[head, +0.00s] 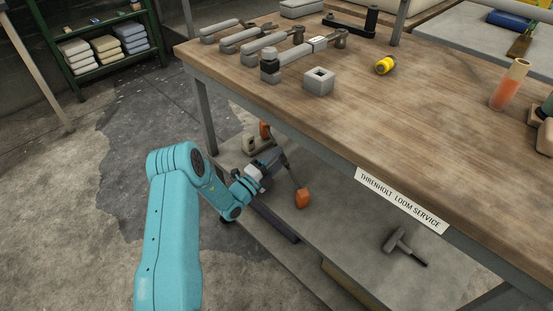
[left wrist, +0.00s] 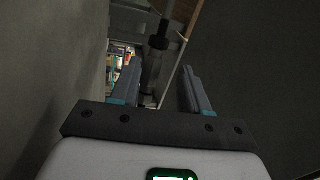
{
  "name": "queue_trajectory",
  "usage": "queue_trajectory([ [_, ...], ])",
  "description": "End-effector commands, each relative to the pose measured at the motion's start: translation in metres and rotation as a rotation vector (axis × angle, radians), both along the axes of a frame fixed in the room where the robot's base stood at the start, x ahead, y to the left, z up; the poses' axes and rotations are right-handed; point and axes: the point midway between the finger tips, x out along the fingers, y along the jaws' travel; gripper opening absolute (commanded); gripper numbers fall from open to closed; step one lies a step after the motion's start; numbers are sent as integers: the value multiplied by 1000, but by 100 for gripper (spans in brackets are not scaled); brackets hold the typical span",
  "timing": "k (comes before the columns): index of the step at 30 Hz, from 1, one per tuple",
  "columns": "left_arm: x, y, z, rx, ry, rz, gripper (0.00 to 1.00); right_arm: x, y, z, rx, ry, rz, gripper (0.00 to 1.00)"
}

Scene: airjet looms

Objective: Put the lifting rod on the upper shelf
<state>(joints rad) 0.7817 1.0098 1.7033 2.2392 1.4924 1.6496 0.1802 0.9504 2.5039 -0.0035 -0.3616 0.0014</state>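My left gripper (head: 276,160) reaches in under the bench top, over the lower shelf (head: 345,225). In the left wrist view its two fingers (left wrist: 168,88) stand apart. A grey rod-like thing with a dark collar (left wrist: 158,42) shows between and beyond them, nearer the left finger, with a gap to the right finger. In the head view a thin dark shaft with an orange end (head: 302,198) slopes down from beside the gripper; I cannot tell surely whether this is the lifting rod. The upper shelf is the wooden bench top (head: 430,120). My right gripper is not in view.
Wrenches (head: 262,45), a grey square block (head: 319,81), a yellow part (head: 385,65) and an orange-filled bottle (head: 509,86) stand on the bench top. A hammer (head: 404,246) lies on the lower shelf. A bench leg (head: 203,116) stands near my left arm. The bench top's front middle is clear.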

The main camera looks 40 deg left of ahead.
Motion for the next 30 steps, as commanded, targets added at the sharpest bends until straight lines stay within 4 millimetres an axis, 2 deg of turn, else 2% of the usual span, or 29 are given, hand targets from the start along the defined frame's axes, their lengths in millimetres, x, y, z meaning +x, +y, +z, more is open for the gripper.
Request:
queue_trajectory([
  [5, -13, 2, -2, 0, 3, 3, 45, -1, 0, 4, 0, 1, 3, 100],
  [15, -87, 7, -18, -2, 2, 3, 45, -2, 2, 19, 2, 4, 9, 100],
  [18, -102, 8, -22, -1, 1, 3, 45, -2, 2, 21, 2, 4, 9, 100],
  [23, -115, 8, -25, 1, -1, 1, 45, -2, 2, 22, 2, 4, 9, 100],
  [30, -117, 8, -26, 1, -2, 0, 45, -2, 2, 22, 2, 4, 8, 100],
])
